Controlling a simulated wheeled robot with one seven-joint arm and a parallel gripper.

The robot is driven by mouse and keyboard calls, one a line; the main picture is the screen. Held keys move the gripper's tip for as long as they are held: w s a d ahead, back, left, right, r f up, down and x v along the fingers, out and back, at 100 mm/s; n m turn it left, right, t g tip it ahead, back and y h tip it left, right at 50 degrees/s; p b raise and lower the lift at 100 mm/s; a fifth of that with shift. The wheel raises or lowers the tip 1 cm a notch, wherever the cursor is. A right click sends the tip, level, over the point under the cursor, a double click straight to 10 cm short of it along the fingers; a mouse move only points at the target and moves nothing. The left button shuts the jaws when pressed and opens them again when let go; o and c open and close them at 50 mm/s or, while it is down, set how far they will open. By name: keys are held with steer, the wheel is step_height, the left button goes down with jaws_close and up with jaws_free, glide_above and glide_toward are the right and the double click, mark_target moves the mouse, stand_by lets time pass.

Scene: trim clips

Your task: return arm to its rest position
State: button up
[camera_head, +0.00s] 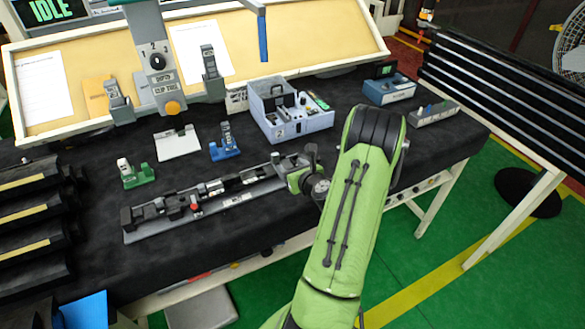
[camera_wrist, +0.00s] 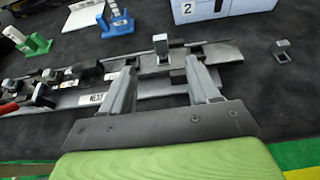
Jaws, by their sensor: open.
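My green arm reaches over the front edge of the black-topped table (camera_head: 75,250). My gripper shows in the wrist view (camera_wrist: 160,85) with its two grey fingers apart and nothing between them. In the head view the gripper is mostly hidden behind the arm. The fingers point at the right part of a long grey rail fixture (camera_head: 215,197), which also shows in the wrist view (camera_wrist: 150,88). A small grey upright clip block (camera_wrist: 161,46) stands on the fixture just beyond the fingertips, apart from them as far as I can tell.
A blue holder (camera_head: 224,147), a green holder (camera_head: 134,175) and a grey-blue box (camera_head: 290,118) stand behind the fixture. Black racks flank the table. A small grey clip (camera_wrist: 281,50) lies right of the fixture.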

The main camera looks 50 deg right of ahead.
stand_by(0.4)
steer(key=w+a+r+n+g+y, duration=0.15)
steer(key=a+r+n, duration=0.25)
steer(key=a+n, duration=0.45)
steer(key=w+a+r+n+g+y, duration=0.1)
steer(key=w+a+r+n+y, duration=0.2)
steer(key=a+n, duration=0.5)
steer(key=w+a+r+n+g+y, duration=0.1)
steer(key=a+r+n+y, duration=0.25)
steer(key=a+n, duration=0.45)
steer(key=s+a+r+n+g+h, duration=0.1)
steer(key=s+a+r+n, duration=0.2)
steer(key=s+a+n, duration=0.2)
steer(key=s+a+r+n+g+h, duration=0.1)
steer(key=s+a+r+n, duration=0.3)
steer(key=s+n, duration=0.8)
steer(key=s+a+g, duration=0.1)
steer(key=s+a, duration=0.1)
steer(key=s, duration=0.1)
steer(key=shift+s+a, duration=0.25)
steer(key=shift+a, duration=0.05)
